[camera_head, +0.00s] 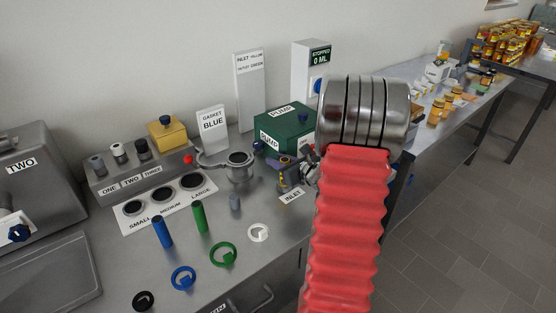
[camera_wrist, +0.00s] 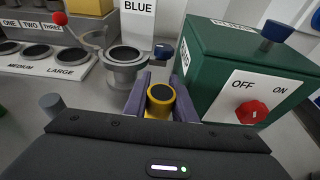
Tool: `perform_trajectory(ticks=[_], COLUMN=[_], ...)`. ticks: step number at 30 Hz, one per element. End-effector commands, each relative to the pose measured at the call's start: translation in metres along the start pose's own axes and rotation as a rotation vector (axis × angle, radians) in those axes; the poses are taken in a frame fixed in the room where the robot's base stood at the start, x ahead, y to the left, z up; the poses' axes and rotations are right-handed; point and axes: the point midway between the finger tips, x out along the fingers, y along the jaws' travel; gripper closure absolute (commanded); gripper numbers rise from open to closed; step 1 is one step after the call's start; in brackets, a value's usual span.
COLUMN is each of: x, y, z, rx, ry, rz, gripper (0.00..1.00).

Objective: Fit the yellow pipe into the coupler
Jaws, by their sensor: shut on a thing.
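The yellow pipe (camera_wrist: 160,100) stands upright between the two purple fingers of my gripper (camera_wrist: 160,92) in the wrist view, its round dark opening facing up. My gripper is shut on it. In the head view my gripper (camera_head: 289,176) is beside the green pump, behind the INLET label, and the pipe is mostly hidden. A grey flanged fitting with a round dark opening (camera_head: 240,168) stands left of my gripper, an open ring at its left; it also shows in the wrist view (camera_wrist: 125,64). I cannot tell whether it is the coupler. The pipe's lower end is hidden.
The green pump (camera_head: 283,128) stands close right of my gripper, with a red OFF/ON knob (camera_wrist: 252,112). Blue (camera_head: 162,232) and green (camera_head: 200,217) pipes stand in front, near blue, green, white and black rings. A GASKET BLUE sign (camera_head: 212,127) stands behind.

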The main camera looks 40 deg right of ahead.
Motion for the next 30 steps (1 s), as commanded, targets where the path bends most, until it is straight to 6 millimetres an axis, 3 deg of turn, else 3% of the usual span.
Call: perform_trajectory(ticks=[23, 24, 30], x=[0.004, 0.004, 0.004], y=[0.000, 0.000, 0.000], z=[-0.013, -0.013, -0.013], rx=[0.001, 0.000, 0.000], ry=[-0.001, -0.001, 0.000], rz=[-0.001, -0.001, 0.000], gripper=[1.00, 0.73, 0.59])
